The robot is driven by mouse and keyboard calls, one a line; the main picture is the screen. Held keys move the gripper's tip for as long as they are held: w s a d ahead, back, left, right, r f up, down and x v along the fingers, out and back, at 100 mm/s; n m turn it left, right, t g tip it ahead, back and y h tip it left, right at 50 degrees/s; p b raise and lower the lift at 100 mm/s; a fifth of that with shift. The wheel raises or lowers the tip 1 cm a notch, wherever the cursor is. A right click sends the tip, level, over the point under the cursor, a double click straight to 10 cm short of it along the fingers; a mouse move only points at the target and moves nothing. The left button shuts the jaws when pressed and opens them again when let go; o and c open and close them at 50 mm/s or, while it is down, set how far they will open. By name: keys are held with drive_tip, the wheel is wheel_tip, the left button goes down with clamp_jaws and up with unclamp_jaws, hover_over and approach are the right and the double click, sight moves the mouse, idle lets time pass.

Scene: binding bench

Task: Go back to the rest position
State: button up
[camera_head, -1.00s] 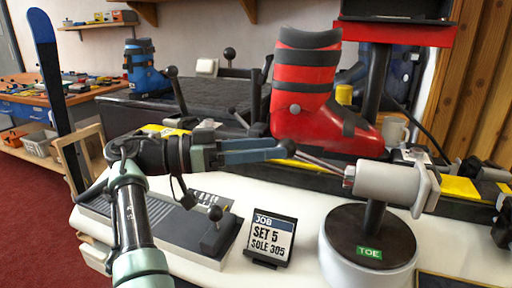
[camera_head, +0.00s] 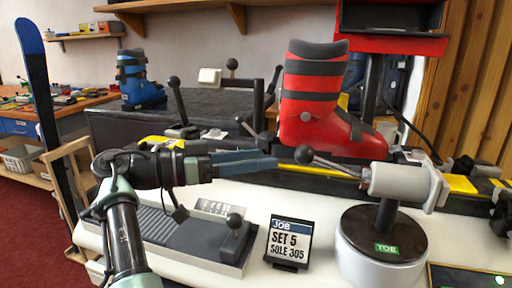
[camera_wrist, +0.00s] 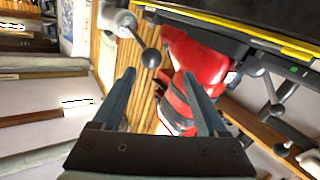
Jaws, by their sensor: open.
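My gripper (camera_head: 274,162) reaches in from the left over the white bench. Its two blue-grey fingers are open and empty, and they show apart in the wrist view (camera_wrist: 158,78). Just beyond the fingertips is the black ball knob (camera_head: 304,155) of a lever on the toe unit (camera_head: 405,184). The knob also shows in the wrist view (camera_wrist: 151,58), clear of both fingers. The red ski boot (camera_head: 312,100) stands upright behind the lever, and its red shell fills the space beyond the fingers in the wrist view (camera_wrist: 195,55).
A grey device with a short lever (camera_head: 235,240) sits below my arm. A job card (camera_head: 289,242) reading SET 5, SOLE 305 stands beside it. A blue boot (camera_head: 138,80) stands at the back left. A ski (camera_head: 40,90) leans at the far left. Red floor lies at the lower left.

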drive_tip(key=w+n+t+y, duration=0.4)
drive_tip(key=n+t+y, duration=0.1)
drive_tip(key=t+y, duration=0.15)
wheel_tip(320, 180, up, 6)
drive_tip(key=s+n+t+y, duration=0.2)
drive_tip(key=t+y, duration=0.3)
drive_tip(key=s+d+r+n+t+y+p, duration=0.1)
drive_tip(key=s+r+n+t+y, duration=0.3)
drive_tip(key=s+r, duration=0.65)
drive_tip(key=s+d+r+n+t+y, duration=0.1)
drive_tip(key=s+r+t, duration=0.6)
drive_tip(key=s, duration=0.7)
wheel_tip(320, 180, up, 30)
drive_tip(key=g+p, duration=0.1)
drive_tip(key=p, duration=2.8)
drive_tip(key=shift+w+a+r+p, duration=0.15)
drive_tip(key=shift+w+a+p, duration=0.05)
drive_tip(key=shift+a+p, duration=0.1)
